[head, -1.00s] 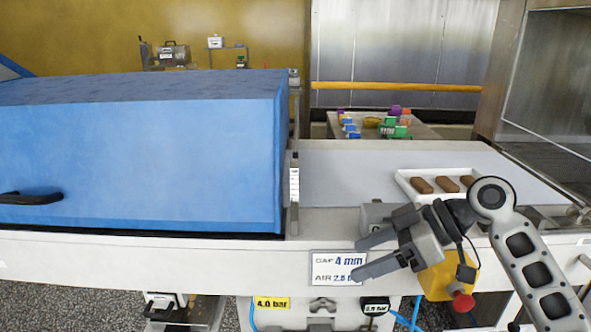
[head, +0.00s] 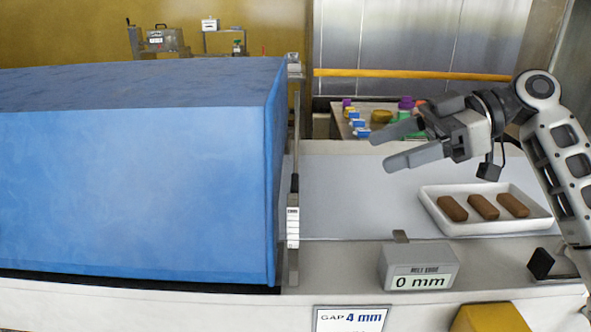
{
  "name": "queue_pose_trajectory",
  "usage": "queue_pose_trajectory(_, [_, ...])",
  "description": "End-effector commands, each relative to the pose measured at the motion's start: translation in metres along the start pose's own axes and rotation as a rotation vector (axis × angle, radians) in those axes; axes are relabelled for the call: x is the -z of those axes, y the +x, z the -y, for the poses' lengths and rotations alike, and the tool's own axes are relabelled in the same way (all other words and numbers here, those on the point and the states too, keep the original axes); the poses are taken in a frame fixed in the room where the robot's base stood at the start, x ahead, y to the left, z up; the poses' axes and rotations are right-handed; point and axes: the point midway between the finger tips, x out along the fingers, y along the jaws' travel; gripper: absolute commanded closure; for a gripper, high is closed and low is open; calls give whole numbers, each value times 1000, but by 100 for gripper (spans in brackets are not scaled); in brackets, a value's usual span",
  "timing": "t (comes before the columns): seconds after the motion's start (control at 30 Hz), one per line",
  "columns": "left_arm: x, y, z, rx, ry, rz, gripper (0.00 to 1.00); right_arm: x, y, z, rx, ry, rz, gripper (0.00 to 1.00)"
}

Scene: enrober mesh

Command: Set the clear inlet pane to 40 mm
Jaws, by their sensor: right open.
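The inlet pane is seen nearly edge-on as a thin upright strip (head: 295,130) at the right end of the blue hood (head: 140,190). Its clear face cannot be made out. A small white scale (head: 292,228) with dark marks sits low on the post there. A grey box with a display (head: 418,270) reads 0 mm and stands on the front ledge. My right gripper (head: 381,150) is open and empty above the belt, to the right of the pane, with its fingers pointing left. It touches nothing that I can see. My left gripper is out of view.
A white tray (head: 455,228) with 3 brown bars lies on the pale belt (head: 350,195). A yellow box (head: 490,318) is at the lower right. A table with coloured items (head: 380,117) stands behind.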

Motion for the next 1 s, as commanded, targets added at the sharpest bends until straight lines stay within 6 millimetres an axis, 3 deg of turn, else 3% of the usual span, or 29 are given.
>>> queue_pose_trajectory(0.6, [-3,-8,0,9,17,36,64,1,124,1,3,2,-1,33])
queue_pose_trajectory(0.8, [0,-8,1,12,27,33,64,0,145,0,0,2,-1,33])
queue_pose_trajectory(1.0, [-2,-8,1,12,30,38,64,0,152,0,-1,1,0,33])
